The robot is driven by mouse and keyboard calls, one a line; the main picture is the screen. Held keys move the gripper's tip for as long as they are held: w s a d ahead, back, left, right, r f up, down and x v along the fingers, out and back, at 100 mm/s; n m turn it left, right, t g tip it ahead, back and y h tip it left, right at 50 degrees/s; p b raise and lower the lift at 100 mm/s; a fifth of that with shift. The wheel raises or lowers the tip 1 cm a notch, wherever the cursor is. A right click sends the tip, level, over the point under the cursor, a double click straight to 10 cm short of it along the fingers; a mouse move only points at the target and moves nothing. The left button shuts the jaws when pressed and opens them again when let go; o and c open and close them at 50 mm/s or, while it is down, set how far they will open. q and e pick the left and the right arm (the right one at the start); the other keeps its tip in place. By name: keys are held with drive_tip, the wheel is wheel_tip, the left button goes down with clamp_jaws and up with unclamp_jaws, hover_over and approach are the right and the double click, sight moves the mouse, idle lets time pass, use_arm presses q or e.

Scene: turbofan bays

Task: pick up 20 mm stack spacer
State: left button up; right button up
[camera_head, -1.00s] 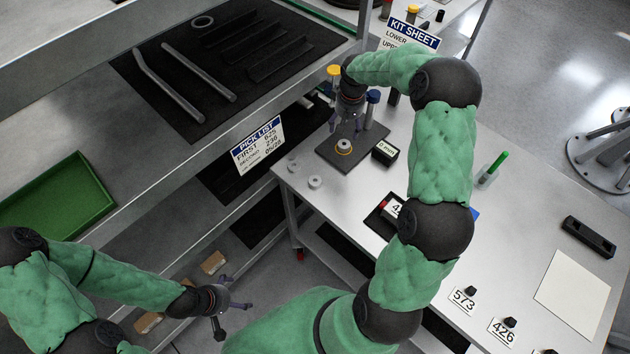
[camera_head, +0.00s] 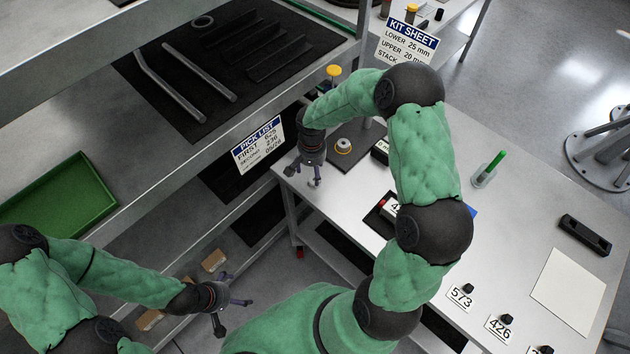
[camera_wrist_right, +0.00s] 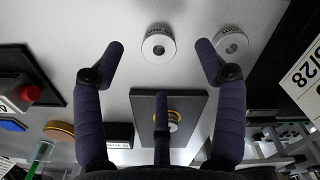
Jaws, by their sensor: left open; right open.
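Two pale ring-shaped spacers lie on the table in the right wrist view: one spacer (camera_wrist_right: 158,45) sits between my outer fingertips in the picture, the other spacer (camera_wrist_right: 230,42) is to its right. I cannot tell which is 20 mm. My right gripper (camera_head: 314,182) is open and empty, pointing down over the table's left corner; its fingers also show in the right wrist view (camera_wrist_right: 160,55). In the head view it largely hides the spacers. My left gripper (camera_head: 228,306) is open and empty, low at the lower left, away from the table.
A dark plate (camera_head: 342,165) with a ringed fixture (camera_head: 343,146) stands just beyond my right gripper. A kit sheet sign (camera_head: 408,42) reads lower 25 mm, upper 20 mm. The shelf with a pick list sign (camera_head: 258,143) is close on the left.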

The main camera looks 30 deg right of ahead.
drive_tip(key=shift+w+d+f, duration=0.1)
drive_tip(key=shift+d+f, duration=0.1)
drive_tip(key=shift+f, duration=0.8)
drive_tip(key=shift+s+d+f, duration=0.1)
drive_tip(key=shift+d+f, duration=0.1)
drive_tip(key=shift+f, duration=0.85)
drive_tip(key=shift+w+d+f, duration=0.1)
drive_tip(key=shift+d+f, duration=0.1)
drive_tip(key=shift+f, duration=0.8)
drive_tip(key=shift+c, duration=0.3)
drive_tip(key=c, duration=1.4)
